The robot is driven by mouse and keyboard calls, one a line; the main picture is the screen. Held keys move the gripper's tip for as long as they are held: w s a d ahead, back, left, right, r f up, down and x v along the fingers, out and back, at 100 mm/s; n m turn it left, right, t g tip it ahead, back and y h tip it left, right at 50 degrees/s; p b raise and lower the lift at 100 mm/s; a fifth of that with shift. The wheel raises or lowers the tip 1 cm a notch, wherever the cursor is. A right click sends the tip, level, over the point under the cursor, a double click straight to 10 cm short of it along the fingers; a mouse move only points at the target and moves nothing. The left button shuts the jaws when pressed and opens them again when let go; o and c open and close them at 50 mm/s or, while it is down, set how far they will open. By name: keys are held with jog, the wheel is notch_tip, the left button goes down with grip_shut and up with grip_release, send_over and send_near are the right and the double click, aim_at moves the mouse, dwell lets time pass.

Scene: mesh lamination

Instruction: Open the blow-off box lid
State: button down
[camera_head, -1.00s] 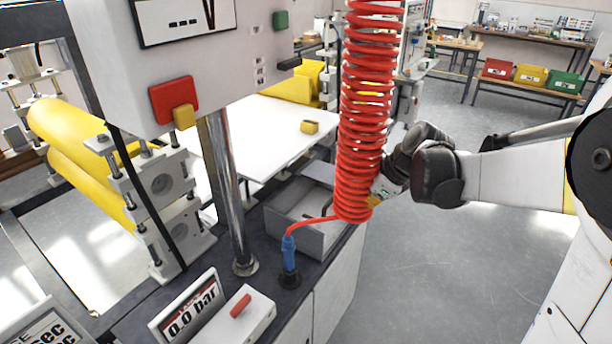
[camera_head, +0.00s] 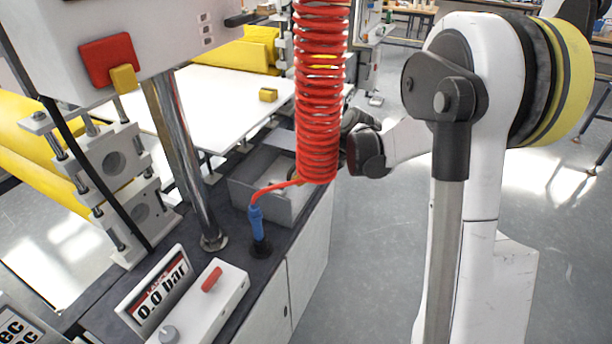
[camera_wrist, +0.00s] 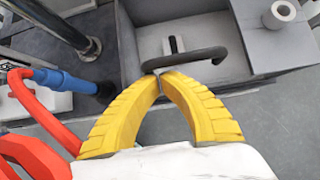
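The blow-off box (camera_head: 258,199) is a grey open-looking tray on the dark bench top, left of and below the red coil. Its walls and light inside also show in the wrist view (camera_wrist: 131,42). A dark curved handle (camera_wrist: 200,56) crosses above the box's near wall. My gripper's yellow fingers (camera_wrist: 162,74) come together at the handle's left part and appear shut on it; the exact contact is partly hidden. In the head view my gripper is mostly hidden behind the coil. Which panel is the lid is hard to tell.
A red coiled hose (camera_head: 319,95) hangs in front of my gripper and runs to a blue connector (camera_head: 257,222). A chrome post (camera_head: 176,150) stands left of the box. A pressure display (camera_head: 160,292) is nearer. Open floor lies to the right.

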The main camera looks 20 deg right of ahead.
dwell(0.4)
jog(key=shift+w+a+r+g+h+p, duration=0.15)
jog(key=shift+r+g+h+p, duration=0.15)
jog(key=shift+r+p, duration=0.55)
jog(key=shift+w+a+r+g+h+p, duration=0.15)
jog(key=shift+r+g+h+p, duration=0.15)
jog(key=shift+r+p, duration=0.55)
jog(key=w+a+r+g+h+p, duration=0.2)
jog(key=w+a+r+g+p, duration=0.1)
jog(key=r+p, duration=0.4)
notch_tip(320, 180, up, 2)
jog(key=shift+w+a+r+h, duration=0.2)
jog(key=shift+w+a+h, duration=0.2)
jog(key=shift+w+a, duration=0.25)
jog(key=shift+d, duration=0.1)
